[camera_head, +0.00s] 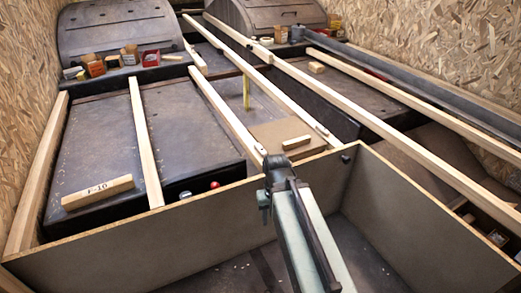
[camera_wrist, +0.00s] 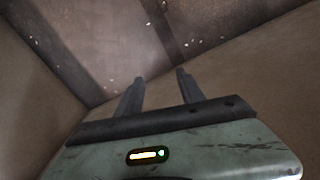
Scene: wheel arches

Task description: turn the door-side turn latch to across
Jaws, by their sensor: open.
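My gripper (camera_wrist: 160,75) is open and empty in the wrist view, its two dark fingers apart over a bare dark floor. In the head view my arm reaches up from the bottom to the near panel's top edge; the fingers cannot be made out there. I cannot tell for certain which piece is the door-side turn latch. A small light wooden piece (camera_head: 321,130) lies along a long rail near its near end, and a similar piece (camera_head: 266,41) sits farther back. My gripper touches neither.
An open grey compartment (camera_head: 205,225) surrounds my arm. A wooden block marked E-10 (camera_head: 97,192) lies on the left dark panel. A loose block (camera_head: 296,142) lies on a brown board. A yellow upright piece (camera_head: 246,93) stands between rails. Small boxes (camera_head: 130,55) sit by the left wheel arch.

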